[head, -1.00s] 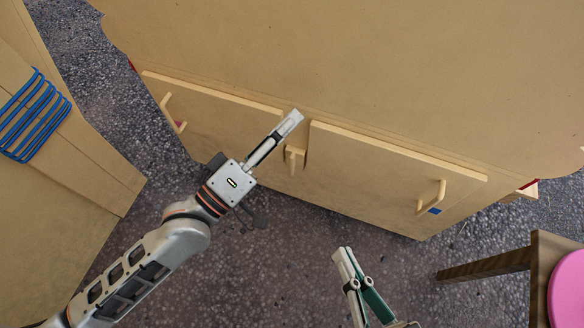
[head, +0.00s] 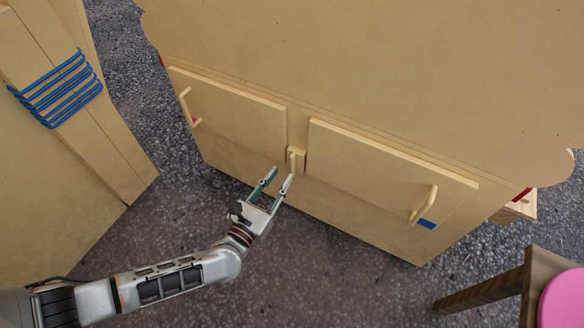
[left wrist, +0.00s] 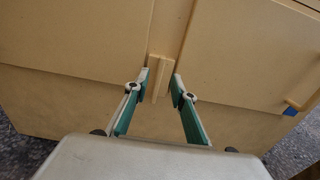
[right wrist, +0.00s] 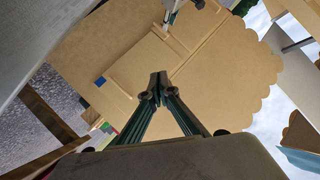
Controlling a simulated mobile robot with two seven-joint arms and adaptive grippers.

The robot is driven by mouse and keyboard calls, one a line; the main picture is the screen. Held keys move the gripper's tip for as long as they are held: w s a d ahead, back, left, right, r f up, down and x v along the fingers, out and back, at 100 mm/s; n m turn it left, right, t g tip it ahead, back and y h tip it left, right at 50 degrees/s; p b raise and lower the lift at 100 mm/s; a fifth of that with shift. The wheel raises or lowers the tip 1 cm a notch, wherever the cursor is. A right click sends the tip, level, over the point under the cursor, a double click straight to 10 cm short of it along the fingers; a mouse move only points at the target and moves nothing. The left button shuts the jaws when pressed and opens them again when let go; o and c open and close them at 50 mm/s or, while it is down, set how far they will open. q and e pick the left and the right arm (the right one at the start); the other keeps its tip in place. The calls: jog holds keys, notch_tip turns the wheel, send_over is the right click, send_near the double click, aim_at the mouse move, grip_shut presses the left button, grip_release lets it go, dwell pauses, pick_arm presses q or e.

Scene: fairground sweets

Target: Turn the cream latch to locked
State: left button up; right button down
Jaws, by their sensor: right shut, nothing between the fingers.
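The cream latch (head: 296,158) is a small pale wooden bar on the cabinet front, in the strip between the two doors. Its bar hangs upright, along the gap. My left gripper (head: 279,176) is open, with its fingertips just below and left of the latch in the head view. In the left wrist view the latch (left wrist: 159,80) shows between the two open fingertips (left wrist: 160,76); I cannot tell whether either finger touches it. My right gripper (right wrist: 157,80) is shut and empty in the right wrist view, away from the latch, and out of the head view.
The left door (head: 230,112) and right door (head: 375,170) lie flat with the cabinet front. The right door has a handle (head: 424,205) beside a blue mark (head: 427,224). A pink-topped stool (head: 563,295) stands at lower right. Blue bars (head: 60,88) are at left.

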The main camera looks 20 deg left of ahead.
aim_at(291, 162)
pick_arm(q)
jog(key=w, duration=0.2)
jog(key=w+d, duration=0.1)
jog(key=w, duration=0.1)
jog(key=shift+f+b, duration=0.15)
jog(key=shift+b, duration=0.25)
jog(key=shift+w+d, duration=0.1)
jog(key=shift+w, duration=0.7)
grip_shut()
